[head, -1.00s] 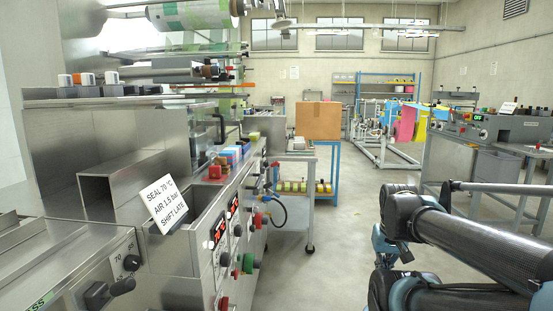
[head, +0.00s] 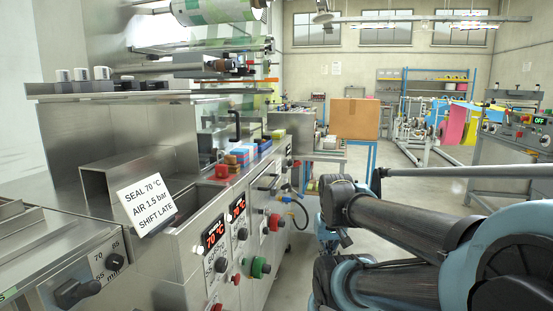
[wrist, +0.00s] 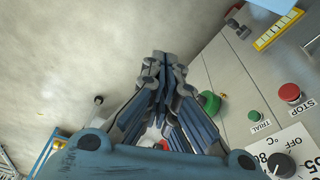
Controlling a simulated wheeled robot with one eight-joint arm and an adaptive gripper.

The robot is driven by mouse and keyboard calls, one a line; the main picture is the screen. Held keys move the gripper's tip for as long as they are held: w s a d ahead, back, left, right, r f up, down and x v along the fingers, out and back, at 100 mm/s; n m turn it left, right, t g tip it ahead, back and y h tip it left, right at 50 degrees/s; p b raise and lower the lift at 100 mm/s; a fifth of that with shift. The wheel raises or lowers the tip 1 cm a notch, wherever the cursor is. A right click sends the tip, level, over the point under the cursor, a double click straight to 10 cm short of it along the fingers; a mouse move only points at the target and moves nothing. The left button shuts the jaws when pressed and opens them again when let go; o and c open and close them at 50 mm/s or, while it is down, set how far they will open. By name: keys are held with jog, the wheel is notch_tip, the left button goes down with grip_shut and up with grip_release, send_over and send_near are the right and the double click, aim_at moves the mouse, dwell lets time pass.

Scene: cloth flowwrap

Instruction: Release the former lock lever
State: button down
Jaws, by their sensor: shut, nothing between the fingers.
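A dark grey lever handle (head: 76,291) sticks out at the lower left of the head view, beside a 70/85 scale with a black knob (head: 114,261). No label names it, so I cannot be sure it is the former lock lever. A steel box-shaped channel (head: 92,184) stands above and behind it. My gripper shows in the wrist view (wrist: 160,62), with its fingers shut and empty. It is beside the machine's front panel and touches nothing that I can see. In the head view it is mostly hidden by my arm, well right of the lever.
A sign (head: 146,205) stands on the machine. The panel carries a green knob (head: 260,267), displays and red buttons; a STOP button (wrist: 289,92) and a dial (wrist: 281,164) show in the wrist view. A cardboard box (head: 354,119) stands behind.

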jog(key=shift+w+a, duration=0.15)
jog(key=w+a+r+n, duration=0.1)
jog(key=w+r+n, duration=0.2)
jog(key=w+r, duration=1.35)
jog(key=w+r+n+y, duration=0.1)
jog(key=w+r+n, duration=0.1)
jog(key=w+r, duration=0.55)
jog(key=w+r+n, duration=0.2)
jog(key=w+r, duration=0.3)
jog(key=w, duration=0.5)
jog(key=w+r+n+g+y, duration=0.1)
jog(key=w+r+n, duration=0.2)
jog(key=w, duration=1.6)
jog(key=w+f+n, duration=0.2)
jog(key=w+f, duration=0.1)
jog(key=w, duration=0.6)
jog(key=w+f+n, duration=0.2)
jog(key=w+f, duration=0.1)
jog(key=w, duration=0.6)
jog(key=shift+d+y, duration=0.4)
jog(key=shift+f, duration=0.1)
